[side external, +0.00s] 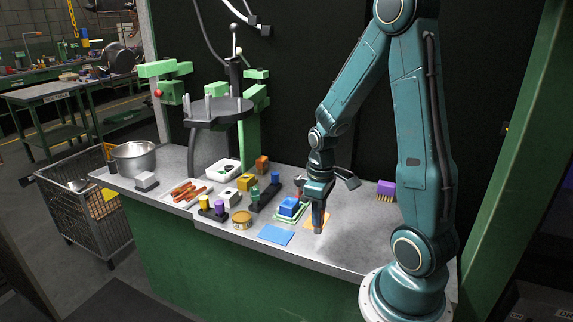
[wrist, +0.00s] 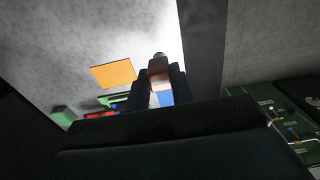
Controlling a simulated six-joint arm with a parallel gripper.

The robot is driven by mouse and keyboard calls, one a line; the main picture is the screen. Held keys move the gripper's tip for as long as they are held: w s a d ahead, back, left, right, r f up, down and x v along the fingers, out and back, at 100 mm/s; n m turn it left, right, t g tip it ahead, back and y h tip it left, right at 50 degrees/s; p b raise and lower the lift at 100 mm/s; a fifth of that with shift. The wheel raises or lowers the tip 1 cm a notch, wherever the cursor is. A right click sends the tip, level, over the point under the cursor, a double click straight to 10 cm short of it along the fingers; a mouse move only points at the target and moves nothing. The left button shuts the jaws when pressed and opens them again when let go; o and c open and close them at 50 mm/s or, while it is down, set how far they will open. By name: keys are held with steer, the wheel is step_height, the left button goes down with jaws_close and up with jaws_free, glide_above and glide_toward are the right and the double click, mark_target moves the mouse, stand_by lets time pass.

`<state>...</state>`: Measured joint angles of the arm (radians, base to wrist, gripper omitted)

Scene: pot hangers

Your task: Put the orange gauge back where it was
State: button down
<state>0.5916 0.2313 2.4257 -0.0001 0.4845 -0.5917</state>
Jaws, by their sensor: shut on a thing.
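In the wrist view, my gripper (wrist: 160,72) is shut on a brownish-orange piece (wrist: 158,66), seemingly the orange gauge. The fingers hide most of it in the side view. A bit of blue (wrist: 165,98) shows between the fingers below it. The orange square also shows flat on the bench in the wrist view (wrist: 112,73), left of the fingers and apart from them.
A blue block (side external: 289,207) on a green and white tray stands just left of my gripper. A blue square (side external: 275,235) lies in front. A purple brush (side external: 386,190) stands right.

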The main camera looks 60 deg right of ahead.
steer(key=s+a, duration=0.2)
steer(key=shift+s+f, duration=0.3)
steer(key=shift+s, duration=0.1)
steer(key=shift+w, duration=0.1)
steer(key=w+d, duration=0.9)
steer(key=w, duration=0.4)
steer(key=w+d, duration=0.8)
steer(key=w, duration=0.5)
steer(key=shift+w+d, duration=0.25)
steer(key=shift+d, duration=0.1)
steer(key=shift+f, duration=0.15)
steer(key=shift+f, duration=1.65)
steer(key=shift+f, duration=0.55)
steer(key=c, duration=1.2)
jaws_free()
